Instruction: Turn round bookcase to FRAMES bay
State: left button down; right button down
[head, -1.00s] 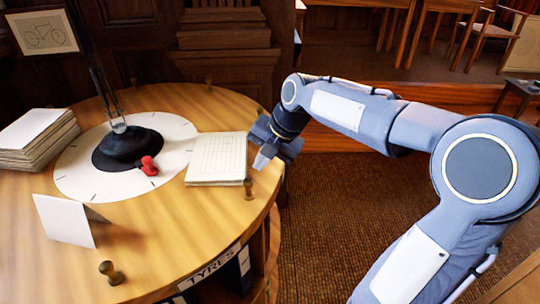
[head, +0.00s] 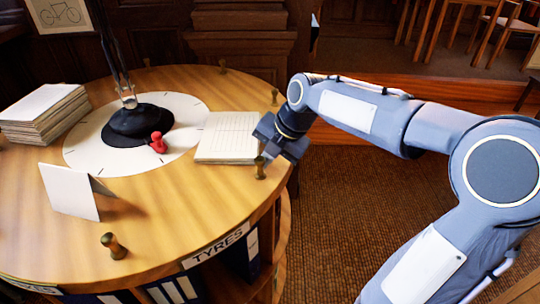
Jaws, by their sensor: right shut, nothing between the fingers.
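The round bookcase (head: 190,215) has a wooden top with small brass-coloured knobs standing around its rim. A TYRES label (head: 216,245) is on its near right edge, above a shelf with dark blue binders. Another label (head: 30,284) at the lower left is cut off and I cannot read it. I see no label that reads FRAMES. My right gripper (head: 267,155) is shut and empty at the right rim, close beside a knob (head: 260,169). I cannot tell whether it touches the knob. My left gripper is out of view.
On the top are a lamp base (head: 138,122) on a white disc, a red object (head: 158,142), a paper stack (head: 42,112), a pad (head: 228,138) and a folded card (head: 70,191). Another knob (head: 114,246) stands at the front. Carpet right of the bookcase is clear.

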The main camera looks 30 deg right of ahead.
aim_at(232, 197)
jog(key=s+a, duration=0.2)
jog(key=a+b, duration=0.1)
jog(key=a, duration=0.1)
jog(key=shift+s+a, duration=0.1)
jog(key=shift+s, duration=0.3)
jog(key=shift+m, duration=0.3)
jog(key=shift+m+h, duration=0.3)
jog(key=shift+m, duration=0.1)
jog(key=shift+s+a+b, duration=0.1)
jog(key=shift+s+a, duration=0.3)
jog(key=shift+a, duration=0.55)
jog(key=shift+s+a+b, duration=0.1)
jog(key=shift+s+a, duration=0.3)
jog(key=shift+a, duration=0.5)
jog(key=shift+s+a+b, duration=0.1)
jog(key=shift+s+a, duration=0.3)
jog(key=shift+a, duration=0.55)
jog(key=shift+m+t, duration=0.3)
jog(key=shift+m, duration=0.1)
jog(key=shift+s+a, duration=0.3)
jog(key=shift+a, duration=0.7)
jog(key=shift+s+a, duration=0.25)
jog(key=shift+a, duration=0.75)
jog(key=shift+s+a, duration=0.3)
jog(key=shift+a, duration=0.7)
